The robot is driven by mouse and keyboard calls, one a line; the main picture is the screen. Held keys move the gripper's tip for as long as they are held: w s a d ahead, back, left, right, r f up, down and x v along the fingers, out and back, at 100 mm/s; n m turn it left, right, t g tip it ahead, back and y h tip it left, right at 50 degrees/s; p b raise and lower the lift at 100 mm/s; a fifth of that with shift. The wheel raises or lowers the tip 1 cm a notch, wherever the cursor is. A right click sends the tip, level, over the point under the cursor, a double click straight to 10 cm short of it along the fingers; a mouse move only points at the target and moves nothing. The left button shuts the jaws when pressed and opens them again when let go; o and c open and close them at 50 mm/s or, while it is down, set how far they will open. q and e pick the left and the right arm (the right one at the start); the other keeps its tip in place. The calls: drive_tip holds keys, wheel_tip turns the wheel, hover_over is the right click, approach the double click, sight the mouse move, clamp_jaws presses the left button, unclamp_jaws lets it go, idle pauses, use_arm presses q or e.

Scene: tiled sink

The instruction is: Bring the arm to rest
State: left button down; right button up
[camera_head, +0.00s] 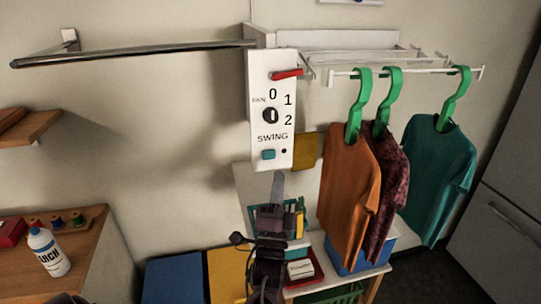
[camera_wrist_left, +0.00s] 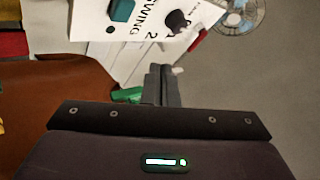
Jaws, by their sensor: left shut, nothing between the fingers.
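My left gripper (camera_head: 278,180) reaches up from the bottom middle of the head view. Its fingertips are just below the lower edge of the white control panel (camera_head: 272,140); I cannot tell the gap in depth. In the left wrist view the fingers (camera_wrist_left: 162,78) are together with nothing between them. The panel has a dark FAN knob (camera_head: 270,115), a teal SWING button (camera_head: 268,154) and a red lever (camera_head: 286,74). My right gripper does not show.
An orange shirt (camera_head: 347,185), a dark red shirt (camera_head: 388,160) and a teal shirt (camera_head: 438,175) hang from the rack (camera_head: 400,72) to the right. A shelf below holds baskets. A white bottle (camera_head: 48,252) stands on the left counter. A fan (camera_wrist_left: 238,14) shows in the wrist view.

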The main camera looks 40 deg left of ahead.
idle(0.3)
use_arm(q)
drive_tip(key=d+f+n+g+h, duration=0.2)
drive_tip(key=d+f+g+h, duration=0.1)
drive_tip(key=f+g+h, duration=0.3)
drive_tip(key=d+f+n+g+h, duration=0.2)
drive_tip(key=d+f+g+h, duration=0.15)
drive_tip(key=f, duration=0.45)
drive_tip(key=s+d+f+n+g+h, duration=0.1)
drive_tip(key=s+d+f+n+g, duration=0.25)
drive_tip(key=s, duration=0.55)
drive_tip(key=s+d+f+n+g+h, duration=0.15)
drive_tip(key=s+f+g, duration=0.25)
drive_tip(key=s+g, duration=0.45)
drive_tip(key=s+f+m+b, duration=0.1)
drive_tip(key=s+f+b, duration=0.1)
drive_tip(key=f, duration=1.5)
drive_tip(key=s+f+b, duration=0.1)
drive_tip(key=f+b, duration=0.1)
drive_tip(key=f, duration=1.5)
drive_tip(key=s+a+f+b, duration=0.1)
drive_tip(key=s+f, duration=0.9)
drive_tip(key=s+a+f+b, duration=0.1)
drive_tip(key=s+a+f, duration=0.1)
drive_tip(key=s+f, duration=0.8)
drive_tip(key=shift+a+f+g, duration=0.25)
drive_tip(key=shift+f+g, duration=0.2)
drive_tip(key=shift+f, duration=0.05)
